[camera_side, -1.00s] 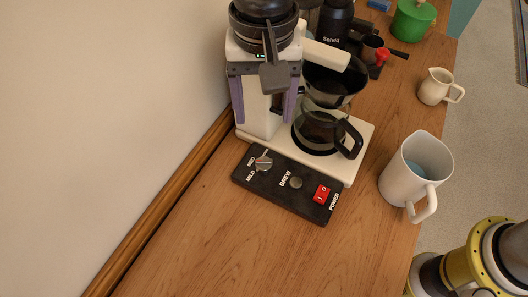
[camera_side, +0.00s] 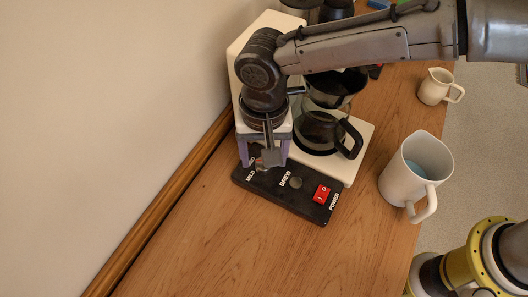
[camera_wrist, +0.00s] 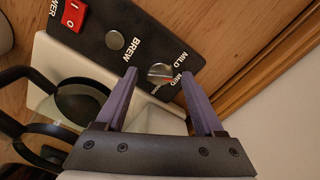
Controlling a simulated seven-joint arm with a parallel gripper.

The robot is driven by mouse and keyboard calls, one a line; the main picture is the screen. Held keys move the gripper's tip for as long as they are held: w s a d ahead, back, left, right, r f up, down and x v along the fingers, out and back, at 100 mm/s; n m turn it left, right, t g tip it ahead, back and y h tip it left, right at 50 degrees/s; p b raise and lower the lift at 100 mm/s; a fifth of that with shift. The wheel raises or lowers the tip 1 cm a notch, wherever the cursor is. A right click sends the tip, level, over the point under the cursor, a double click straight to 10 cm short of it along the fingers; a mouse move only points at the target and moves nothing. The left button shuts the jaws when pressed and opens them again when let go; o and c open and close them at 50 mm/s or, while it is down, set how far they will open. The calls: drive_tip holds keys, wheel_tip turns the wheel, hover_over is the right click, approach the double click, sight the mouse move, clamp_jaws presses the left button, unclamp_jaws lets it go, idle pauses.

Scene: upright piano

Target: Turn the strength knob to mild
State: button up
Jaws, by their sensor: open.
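The strength knob (camera_wrist: 161,73) is a small silver dial on the black control panel (camera_wrist: 95,33), with MILD and MED printed beside it. Its pointer setting is too small to read surely. My gripper (camera_wrist: 159,76) is open, with one purple finger on each side of the knob in the wrist view. In the side view my gripper (camera_side: 264,163) is low over the knob end of the panel (camera_side: 312,205) and mostly hides the knob. I cannot tell whether the fingers touch it.
The round BREW button (camera_side: 296,183) and red POWER switch (camera_side: 321,194) sit on the same panel. A glass carafe (camera_side: 318,133) stands behind on the white coffee maker base (camera_side: 362,152). A white mug (camera_side: 403,178) and a small jug (camera_side: 435,90) stand right. The wall is close left.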

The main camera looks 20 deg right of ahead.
clamp_jaws()
idle(0.4)
drive_tip(key=shift+n, duration=2.9)
unclamp_jaws()
